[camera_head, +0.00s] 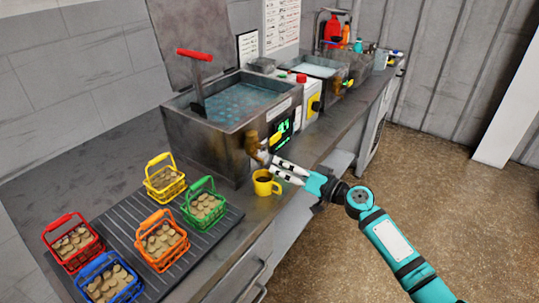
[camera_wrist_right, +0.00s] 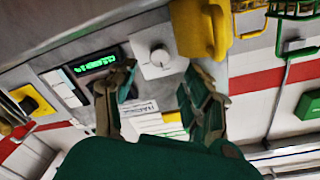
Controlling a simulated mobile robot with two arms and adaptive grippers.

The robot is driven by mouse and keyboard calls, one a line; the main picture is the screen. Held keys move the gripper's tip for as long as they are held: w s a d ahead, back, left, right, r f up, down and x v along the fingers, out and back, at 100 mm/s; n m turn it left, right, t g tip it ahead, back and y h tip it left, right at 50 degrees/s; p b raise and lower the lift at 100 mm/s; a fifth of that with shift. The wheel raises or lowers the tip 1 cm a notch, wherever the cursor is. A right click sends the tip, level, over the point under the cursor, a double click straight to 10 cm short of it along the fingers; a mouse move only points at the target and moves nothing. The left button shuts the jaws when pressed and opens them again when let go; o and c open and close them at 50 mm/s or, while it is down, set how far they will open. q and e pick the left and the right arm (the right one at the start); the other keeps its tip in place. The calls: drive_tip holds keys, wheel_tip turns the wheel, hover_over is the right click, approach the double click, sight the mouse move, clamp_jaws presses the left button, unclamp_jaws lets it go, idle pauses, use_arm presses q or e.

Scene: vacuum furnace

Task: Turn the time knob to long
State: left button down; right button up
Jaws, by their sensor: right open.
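In the head view the right gripper (camera_head: 267,158) is at the front of the large grey tank (camera_head: 207,140), below the display (camera_head: 283,131); the knob is hidden there. My left gripper is out of view.
A yellow mug (camera_head: 265,183) stands on the counter just below the right gripper. Several coloured wire baskets, including a green one (camera_head: 203,203), stand on a dark ribbed mat (camera_head: 190,240) at front left. A red-handled lever (camera_head: 195,57) rises from the tank.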

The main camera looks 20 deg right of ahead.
sight(267, 158)
drive_tip(key=shift+p+x, duration=0.35)
drive_tip(key=shift+x, duration=2.45)
clamp_jaws()
